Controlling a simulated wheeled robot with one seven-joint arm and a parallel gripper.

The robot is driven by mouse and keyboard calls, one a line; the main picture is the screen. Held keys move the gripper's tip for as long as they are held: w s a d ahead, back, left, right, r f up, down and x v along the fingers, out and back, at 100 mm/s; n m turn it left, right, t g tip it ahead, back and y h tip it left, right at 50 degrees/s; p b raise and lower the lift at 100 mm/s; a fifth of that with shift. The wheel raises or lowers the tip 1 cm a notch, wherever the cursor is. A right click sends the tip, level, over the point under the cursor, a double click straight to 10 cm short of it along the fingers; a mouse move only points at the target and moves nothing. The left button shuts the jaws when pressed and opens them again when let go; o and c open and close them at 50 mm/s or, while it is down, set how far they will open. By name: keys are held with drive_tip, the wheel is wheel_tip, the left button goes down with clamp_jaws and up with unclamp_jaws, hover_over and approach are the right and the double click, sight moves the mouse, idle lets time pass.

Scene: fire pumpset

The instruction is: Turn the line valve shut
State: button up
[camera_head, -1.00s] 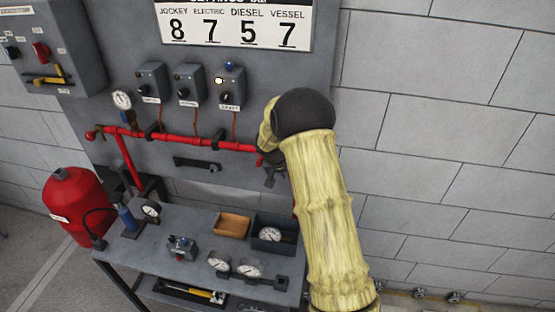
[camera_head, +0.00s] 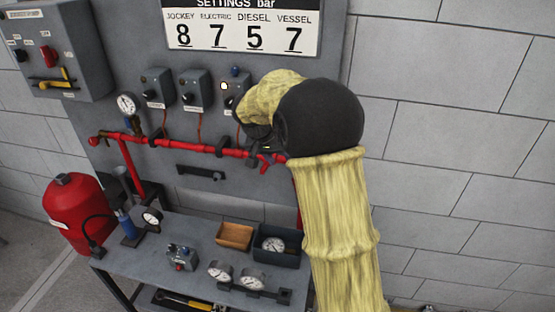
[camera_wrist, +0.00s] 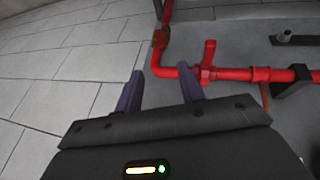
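The line valve is on the red pipe near its corner. Its red lever (camera_wrist: 209,54) shows in the wrist view, standing across the pipe and just right of my right-hand finger. In the head view the lever (camera_head: 265,164) hangs below the right end of the pipe, partly behind my arm. My gripper (camera_wrist: 160,78) is open and empty, its two dark fingers apart. In the head view my forearm and wrist hide most of the gripper.
The red pipe (camera_head: 190,144) runs along the grey panel, with a gauge (camera_head: 127,105) and switch boxes (camera_head: 195,90) above. Below is a bench (camera_head: 200,232) with gauges and bins. A red tank (camera_head: 75,212) stands left. The wall right of my arm is bare.

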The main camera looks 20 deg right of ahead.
drive_tip(key=c, duration=0.4)
drive_tip(key=shift+s+f, duration=0.1)
drive_tip(key=shift+s, duration=0.15)
drive_tip(key=shift+c, duration=1.4)
drive_tip(key=s+f+n+y, duration=0.1)
drive_tip(key=s+f, duration=0.1)
drive_tip(key=s, duration=0.6)
drive_tip(key=s+a+f+n+y, duration=0.1)
drive_tip(key=s+f+n+y, duration=0.1)
drive_tip(key=s, duration=0.6)
drive_tip(key=s+f+n+y, duration=0.1)
drive_tip(key=s+f, duration=0.2)
drive_tip(key=s, duration=0.6)
drive_tip(key=shift+a+f+n+y, duration=0.15)
drive_tip(key=shift+a+n+y, duration=0.15)
drive_tip(key=shift+a+n, duration=0.1)
clamp_jaws()
drive_tip(key=shift+w, duration=0.1)
